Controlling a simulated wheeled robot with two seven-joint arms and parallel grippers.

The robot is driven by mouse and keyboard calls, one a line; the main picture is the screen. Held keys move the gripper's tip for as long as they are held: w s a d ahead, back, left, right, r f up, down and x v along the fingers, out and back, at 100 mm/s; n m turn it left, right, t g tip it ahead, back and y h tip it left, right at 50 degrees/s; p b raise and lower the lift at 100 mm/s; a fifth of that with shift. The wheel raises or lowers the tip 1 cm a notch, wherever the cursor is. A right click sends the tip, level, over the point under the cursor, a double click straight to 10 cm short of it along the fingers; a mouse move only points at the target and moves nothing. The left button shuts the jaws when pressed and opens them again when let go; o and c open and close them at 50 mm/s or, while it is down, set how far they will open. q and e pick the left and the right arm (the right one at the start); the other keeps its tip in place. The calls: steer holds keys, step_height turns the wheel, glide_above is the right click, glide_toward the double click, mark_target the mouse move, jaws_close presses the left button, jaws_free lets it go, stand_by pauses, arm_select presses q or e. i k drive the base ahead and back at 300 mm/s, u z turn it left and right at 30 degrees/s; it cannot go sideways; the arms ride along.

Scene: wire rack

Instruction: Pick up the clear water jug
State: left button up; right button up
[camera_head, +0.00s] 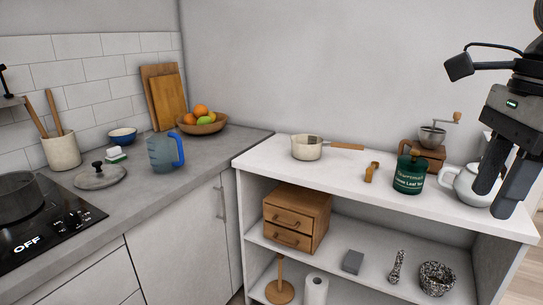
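The clear water jug (161,154) is a see-through bluish pitcher with a bright blue handle on its right side. It stands upright on the grey counter (205,165), in front of the fruit bowl. My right gripper (495,202) is at the far right, above and in front of the white teapot (465,188), far from the jug. Its two dark fingers point down and are apart, with nothing visible between them. They hide part of the teapot. My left gripper is not in view.
A fruit bowl (203,126), a lid (100,177) and a blue bowl (122,136) are around the jug. A cooktop with a pot (17,194) is at left. The white shelf unit (300,168) holds a saucepan (307,148), a green tin (408,177) and a grinder (430,137).

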mark_target(164, 146)
steer(key=z, duration=0.35)
steer(key=k, duration=0.6)
steer(key=z, duration=0.25)
steer(key=i, duration=2.15)
steer(key=u, duration=2)
steer(key=i, duration=0.95)
steer(key=u, duration=1.05)
